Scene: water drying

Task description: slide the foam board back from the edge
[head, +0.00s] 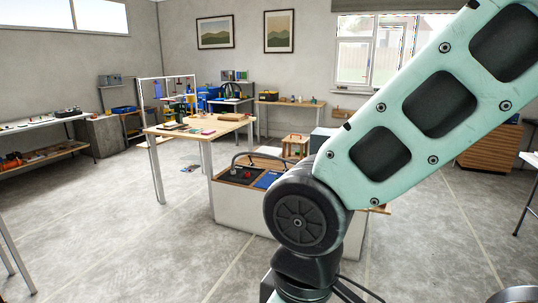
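I cannot pick out the foam board for certain in the head view. A flat blue piece (268,180) lies on the low white unit (232,206), beside a dark recessed panel (240,174); I cannot tell what it is made of. A wooden-topped table (228,126) behind the unit carries several small flat things too small to name. My arm crosses the right half of the view and hides part of the unit and the room behind it. My gripper is not in view.
A long shelf bench (40,127) runs along the left wall. A wooden cabinet (490,149) stands at the right. The concrete floor (120,235) at left front is clear.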

